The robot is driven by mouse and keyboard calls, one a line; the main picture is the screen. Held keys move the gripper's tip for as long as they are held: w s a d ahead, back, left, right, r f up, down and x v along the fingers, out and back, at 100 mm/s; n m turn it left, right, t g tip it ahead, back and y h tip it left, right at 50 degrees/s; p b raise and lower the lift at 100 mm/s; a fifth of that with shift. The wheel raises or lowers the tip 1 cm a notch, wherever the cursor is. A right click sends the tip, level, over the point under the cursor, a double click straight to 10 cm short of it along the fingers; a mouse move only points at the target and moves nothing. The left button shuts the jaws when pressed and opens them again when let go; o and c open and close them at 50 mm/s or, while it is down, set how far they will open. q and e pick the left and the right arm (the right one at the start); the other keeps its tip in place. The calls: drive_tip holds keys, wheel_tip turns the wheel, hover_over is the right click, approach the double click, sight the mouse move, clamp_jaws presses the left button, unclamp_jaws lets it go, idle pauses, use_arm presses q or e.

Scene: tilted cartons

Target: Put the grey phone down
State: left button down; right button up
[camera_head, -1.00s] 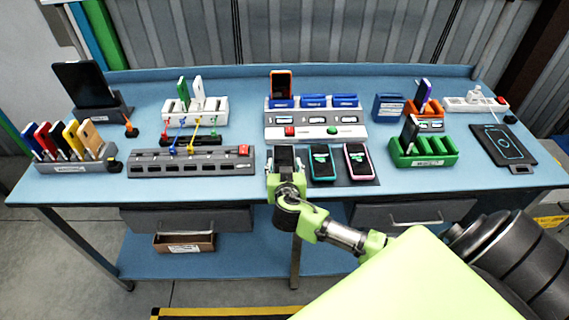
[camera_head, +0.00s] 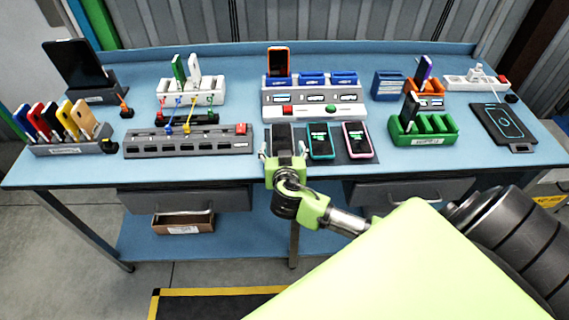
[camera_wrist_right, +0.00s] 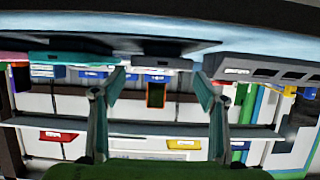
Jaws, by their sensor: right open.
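The grey phone (camera_head: 282,137) lies on the left part of a dark mat (camera_head: 345,157) at the front middle of the bench, beside a teal-edged phone (camera_head: 320,141) and a pink-edged phone (camera_head: 357,140). My right gripper (camera_head: 282,156) is open at the phone's near end, with a finger out to each side. Its body hides the phone's near end. In the right wrist view the two fingers of my right gripper (camera_wrist_right: 158,85) stand well apart with nothing between them. A dark flat shape there, above the fingers, cannot be told surely as phone or mat. My left gripper is not in view.
A grey rack (camera_head: 188,142) stands close left of the mat. A grey and white unit with blue holders (camera_head: 315,98) stands behind it. A green holder (camera_head: 422,131) with a dark phone is to the right. Drawers (camera_head: 186,199) sit below the bench's front edge.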

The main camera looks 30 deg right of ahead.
drive_tip(key=b+v, duration=0.2)
drive_tip(key=v, duration=0.9)
drive_tip(key=w+a+f+n+g+y, duration=0.1)
drive_tip(key=a+f+n+y, duration=0.25)
drive_tip(key=f, duration=0.65)
drive_tip(key=a+f+n+g+y, duration=0.1)
drive_tip(key=a+f+n+y, duration=0.3)
drive_tip(key=f, duration=0.6)
drive_tip(key=s+a+f+g+h, duration=0.15)
drive_tip(key=s+f, duration=0.35)
drive_tip(key=f, duration=0.7)
drive_tip(key=s+d+f+g, duration=0.1)
drive_tip(key=s+f+g, duration=0.1)
drive_tip(key=s+f, duration=0.8)
drive_tip(key=s+d+f+n+g+y, duration=0.1)
drive_tip(key=s+f+g, duration=0.2)
drive_tip(key=s+f, duration=0.7)
drive_tip(key=s, duration=0.5)
drive_tip(key=shift+s+d, duration=0.2)
drive_tip(key=shift+d, duration=0.05)
drive_tip(key=shift+o, duration=0.4)
drive_tip(key=s+f+g, duration=0.2)
drive_tip(key=s+f, duration=0.1)
drive_tip(key=s, duration=0.7)
drive_tip(key=shift+d, duration=0.2)
